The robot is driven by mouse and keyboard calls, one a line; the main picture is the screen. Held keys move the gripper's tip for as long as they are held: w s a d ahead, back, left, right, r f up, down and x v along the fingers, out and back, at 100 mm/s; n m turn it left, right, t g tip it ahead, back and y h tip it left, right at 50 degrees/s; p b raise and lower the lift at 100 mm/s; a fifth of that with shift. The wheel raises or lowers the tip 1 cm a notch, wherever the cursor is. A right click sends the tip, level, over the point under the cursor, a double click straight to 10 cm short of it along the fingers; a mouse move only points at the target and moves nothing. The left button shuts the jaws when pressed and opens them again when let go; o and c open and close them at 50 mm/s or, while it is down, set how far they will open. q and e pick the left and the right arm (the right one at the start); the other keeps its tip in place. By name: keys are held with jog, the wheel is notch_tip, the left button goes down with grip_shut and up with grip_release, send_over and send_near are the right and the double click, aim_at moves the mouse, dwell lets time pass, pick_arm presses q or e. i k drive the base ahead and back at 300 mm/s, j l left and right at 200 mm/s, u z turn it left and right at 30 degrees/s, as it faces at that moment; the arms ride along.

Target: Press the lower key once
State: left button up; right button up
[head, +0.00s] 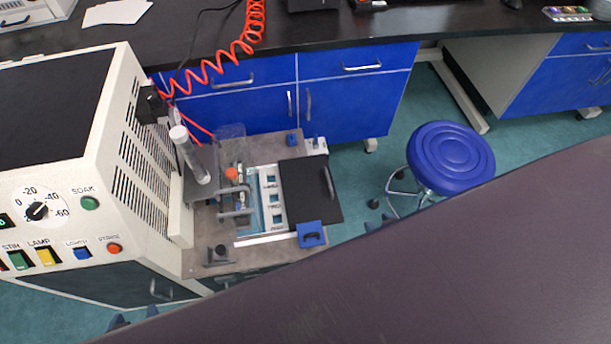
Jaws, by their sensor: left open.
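The lower key is the blue key (82,253) under a small "LOWER" label on the sloped front panel of the large cream machine (105,95) at the left. It sits between the yellow lamp key (46,256) and the round orange-red button (114,248). Whether it is pressed in cannot be told. Two dark fingertips of my left gripper (135,317) show at the bottom left, apart from each other, below and to the right of the key and clear of the panel. The rest of that gripper is hidden behind a large dark surface. My right gripper is not in view.
The panel also has a dial (37,211), a green soak button (90,203) and a green stir key (20,260). A red coiled hose (230,58) hangs behind. A large dark surface (430,270) covers the lower right. A blue stool (450,158) stands at the right.

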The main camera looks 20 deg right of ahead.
aim_at(81, 254)
jog(key=j+u, duration=0.15)
jog(key=u, duration=0.95)
